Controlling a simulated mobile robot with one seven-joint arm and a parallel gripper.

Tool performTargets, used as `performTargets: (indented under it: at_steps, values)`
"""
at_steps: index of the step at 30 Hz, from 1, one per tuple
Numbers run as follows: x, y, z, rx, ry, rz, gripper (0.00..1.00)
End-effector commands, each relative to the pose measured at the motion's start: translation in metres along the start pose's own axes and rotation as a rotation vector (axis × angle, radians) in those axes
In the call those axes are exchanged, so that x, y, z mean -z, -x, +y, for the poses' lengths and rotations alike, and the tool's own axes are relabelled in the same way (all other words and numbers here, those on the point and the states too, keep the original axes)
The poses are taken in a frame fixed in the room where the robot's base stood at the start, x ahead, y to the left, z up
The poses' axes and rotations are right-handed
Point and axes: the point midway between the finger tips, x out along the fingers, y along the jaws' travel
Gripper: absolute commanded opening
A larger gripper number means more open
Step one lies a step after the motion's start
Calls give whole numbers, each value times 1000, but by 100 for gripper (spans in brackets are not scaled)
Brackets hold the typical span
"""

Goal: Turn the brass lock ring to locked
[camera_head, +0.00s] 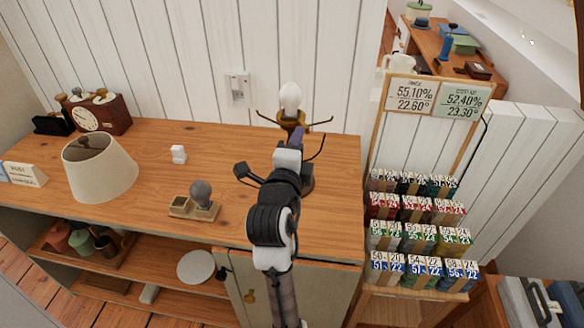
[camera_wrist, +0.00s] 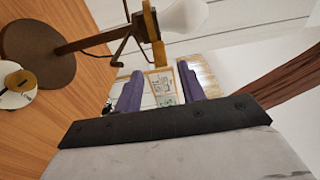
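A stand with a white bulb-shaped top (camera_head: 290,96) and thin dark arms rises near the back right of the wooden cabinet top. A brass collar (camera_head: 291,116) sits just below the white top; I cannot tell for sure that it is the lock ring. In the wrist view the stand lies sideways, with its brass collar (camera_wrist: 151,20), white top (camera_wrist: 184,14) and dark round base (camera_wrist: 35,55). My gripper (camera_head: 297,136) is in front of the stand, below the collar in the head view. In the wrist view its purple fingers (camera_wrist: 159,86) are apart, with nothing between them.
A pale round disc (camera_wrist: 17,86) lies near the stand's base.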

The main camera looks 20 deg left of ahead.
Motion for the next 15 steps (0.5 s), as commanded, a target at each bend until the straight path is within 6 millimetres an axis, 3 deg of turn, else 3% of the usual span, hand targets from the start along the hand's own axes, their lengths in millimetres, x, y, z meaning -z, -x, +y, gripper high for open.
performTargets:
  at_steps: [4,5,15]
  values:
    - [0,39,4,0,-2,-4,40]
    - [1,37,-5,-5,1,2,40]
    - [1,50,-5,-6,0,8,40]
